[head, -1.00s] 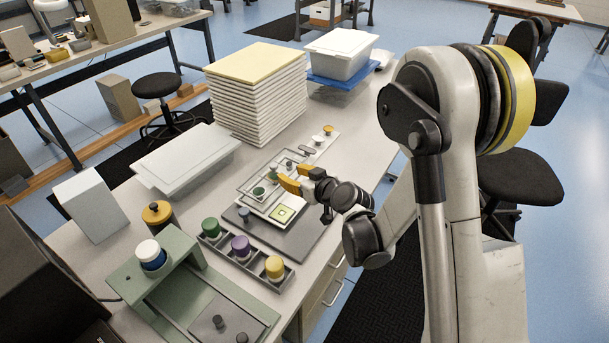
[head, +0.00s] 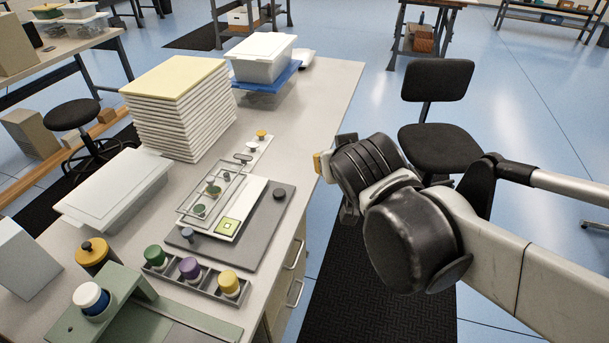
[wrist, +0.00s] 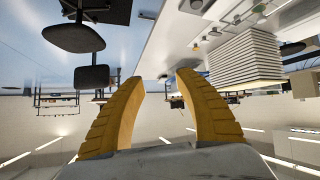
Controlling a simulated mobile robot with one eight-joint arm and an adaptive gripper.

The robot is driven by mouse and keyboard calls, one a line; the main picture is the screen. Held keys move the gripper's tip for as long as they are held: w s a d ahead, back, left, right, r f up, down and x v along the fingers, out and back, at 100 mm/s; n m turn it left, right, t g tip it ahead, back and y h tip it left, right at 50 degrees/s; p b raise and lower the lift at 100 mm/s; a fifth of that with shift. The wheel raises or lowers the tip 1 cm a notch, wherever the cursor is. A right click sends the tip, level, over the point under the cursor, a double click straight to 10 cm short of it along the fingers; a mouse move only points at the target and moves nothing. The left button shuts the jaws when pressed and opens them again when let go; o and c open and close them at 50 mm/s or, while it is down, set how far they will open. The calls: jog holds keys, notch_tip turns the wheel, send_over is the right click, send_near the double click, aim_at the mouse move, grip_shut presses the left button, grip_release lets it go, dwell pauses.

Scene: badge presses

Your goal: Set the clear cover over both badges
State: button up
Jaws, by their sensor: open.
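The clear cover (head: 222,190) is a see-through rectangular frame in the head view. It overlaps the left side of a white tray (head: 251,196) on a dark grey plate (head: 262,236). Small green knobs show at the cover; I cannot tell whether they are on it or beneath it. A square yellow-green badge (head: 228,227) lies at the tray's near end, outside the cover's outline. I cannot make out a second badge for certain. My gripper (head: 319,164) is right of the table, apart from the cover. In the wrist view its yellow fingers (wrist: 160,85) are open and empty.
A rack of green, purple and yellow knobs (head: 191,286) stands in front of the plate, beside a green press (head: 118,289). A white lidded box (head: 118,187) lies left, a stack of white panels (head: 180,112) behind. A black chair (head: 437,110) stands beyond my arm.

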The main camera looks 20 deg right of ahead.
jog(key=s+a+f+n+g+y, duration=0.2)
jog(key=s+a+f, duration=0.3)
jog(key=s, duration=0.5)
jog(key=shift+a+g+y, duration=0.25)
jog(key=shift+g+y, duration=0.35)
jog(key=shift+g, duration=0.1)
